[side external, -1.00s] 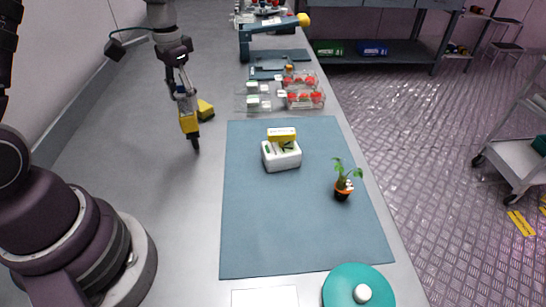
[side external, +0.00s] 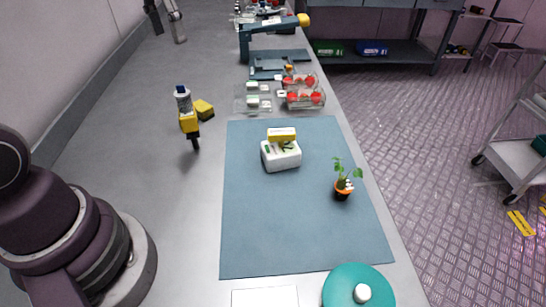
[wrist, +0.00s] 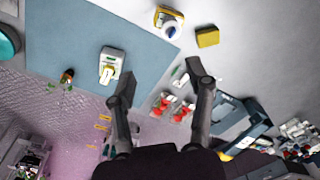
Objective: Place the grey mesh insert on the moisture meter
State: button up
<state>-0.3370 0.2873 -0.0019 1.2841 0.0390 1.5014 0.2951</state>
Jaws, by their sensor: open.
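A yellow tool with a black tip (side external: 188,126), which looks like the moisture meter, is on the grey bench left of the blue mat. It also shows in the wrist view (wrist: 163,16). A grey-white cylinder with a dark blue top (side external: 183,98) stands upright on or against it; it may be the mesh insert, but no mesh can be made out. In the wrist view it shows as a pale round shape with blue (wrist: 171,31). My gripper (side external: 167,33) is open and empty, well above and apart from both. Its spread fingers show in the wrist view (wrist: 160,78).
A yellow block (side external: 204,109) lies close to the tool. The blue mat (side external: 270,225) bears a white box with a yellow part (side external: 282,157) and a potted plant (side external: 342,190). Clear boxes of red berries (side external: 305,99) stand behind it.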

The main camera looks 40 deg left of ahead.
jog(key=s+d+f+t, duration=0.3)
jog(key=s+d+t, duration=0.1)
jog(key=s+d, duration=0.5)
jog(key=shift+s+f+t, duration=0.25)
jog(key=shift+s+t, duration=0.15)
